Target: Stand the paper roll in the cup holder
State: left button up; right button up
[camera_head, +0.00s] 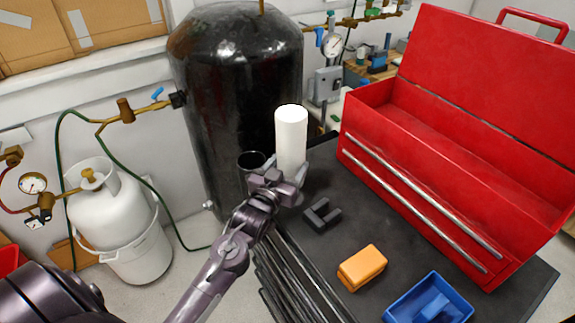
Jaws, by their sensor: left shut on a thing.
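My left gripper (282,185), at the end of the arm coming in from the lower left, is shut on the lower part of the roll. The roll's bottom end is hidden behind the gripper. A black round cup-like holder (251,160) with an open top shows just left of the roll, its lower part hidden by my gripper. The roll is beside it, not inside it. My right gripper is out of view.
A small black slotted block (322,215), an orange box (362,268) and a blue bin (430,303) are on the table. An open red toolbox (390,130) with two metal rods along its front fills the right. A tall black tank (235,80) stands behind.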

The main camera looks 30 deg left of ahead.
pick_arm(q)
jog(key=shift+f, duration=0.1)
jog(key=o, duration=1.2)
jog(key=shift+s+d+b, duration=0.2)
jog(key=shift+s+b, duration=0.4)
jog(key=shift+s, duration=2.45)
jog(key=shift+s+d+b, duration=0.15)
jog(key=shift+s+b, duration=0.45)
jog(key=shift+s, duration=2.4)
